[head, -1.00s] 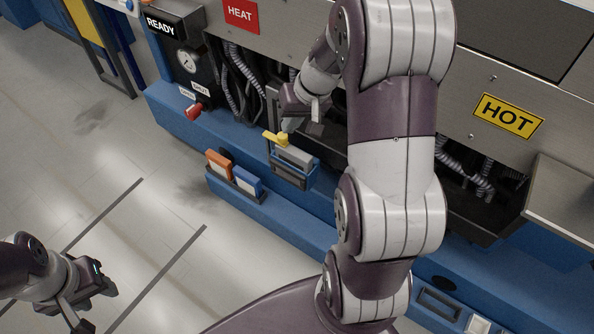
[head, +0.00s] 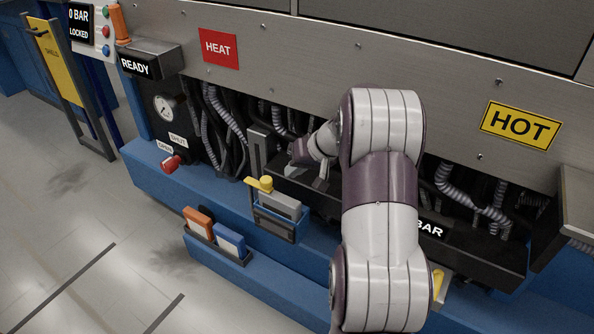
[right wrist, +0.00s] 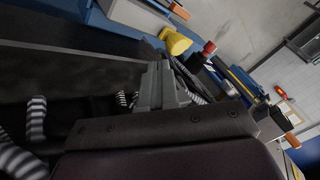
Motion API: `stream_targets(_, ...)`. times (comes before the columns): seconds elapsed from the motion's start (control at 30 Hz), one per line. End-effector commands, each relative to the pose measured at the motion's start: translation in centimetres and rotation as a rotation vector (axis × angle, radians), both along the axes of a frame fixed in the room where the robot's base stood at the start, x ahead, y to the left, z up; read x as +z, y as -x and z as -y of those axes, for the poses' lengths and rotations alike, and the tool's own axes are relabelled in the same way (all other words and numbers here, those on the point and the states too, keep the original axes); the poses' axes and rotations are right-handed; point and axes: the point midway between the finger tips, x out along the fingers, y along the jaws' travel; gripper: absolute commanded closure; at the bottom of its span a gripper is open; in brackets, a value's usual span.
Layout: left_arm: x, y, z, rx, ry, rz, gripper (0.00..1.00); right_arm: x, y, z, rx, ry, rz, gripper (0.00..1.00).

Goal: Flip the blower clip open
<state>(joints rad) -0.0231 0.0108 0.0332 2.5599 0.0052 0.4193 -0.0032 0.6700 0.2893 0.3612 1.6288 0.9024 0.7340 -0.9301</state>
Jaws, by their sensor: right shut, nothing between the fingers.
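A small grey unit (head: 281,205) with a yellow piece (head: 260,184) on its upper left end sits in a blue holder (head: 274,224) on the machine's ledge. I take the yellow piece to be the blower clip; I cannot tell whether it is open. The yellow piece also shows in the right wrist view (right wrist: 176,42), beyond the fingers. My right gripper (head: 320,184) is shut and empty, right of the grey unit and apart from it. Its closed grey fingers fill the middle of the right wrist view (right wrist: 158,85). My left gripper is out of view.
An orange box (head: 198,222) and a blue box (head: 230,240) stand in a rack below the holder. A red knob (head: 171,163) is to the left. Ribbed hoses (head: 223,110) hang in the recess behind. A dark trough (head: 480,255) lies to the right.

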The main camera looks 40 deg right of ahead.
Motion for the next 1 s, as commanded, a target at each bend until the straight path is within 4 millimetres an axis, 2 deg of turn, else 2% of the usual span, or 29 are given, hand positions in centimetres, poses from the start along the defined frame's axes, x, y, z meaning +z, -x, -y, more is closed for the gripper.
stream_targets(0.03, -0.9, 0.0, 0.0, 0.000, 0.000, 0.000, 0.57, -1.3, -0.5, -0.3, 0.002, 0.000, -0.002, 1.00)
stream_targets(0.1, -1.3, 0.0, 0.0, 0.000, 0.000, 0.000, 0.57, -2.4, -1.3, -0.6, 0.002, 0.000, -0.002, 1.00)
stream_targets(0.3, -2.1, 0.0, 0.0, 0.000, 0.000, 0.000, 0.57, -4.3, -2.8, -1.2, 0.001, -0.001, -0.002, 1.00)
stream_targets(1.0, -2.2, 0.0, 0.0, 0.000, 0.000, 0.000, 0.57, -4.7, -3.4, -1.3, -0.029, 0.001, -0.001, 1.00)
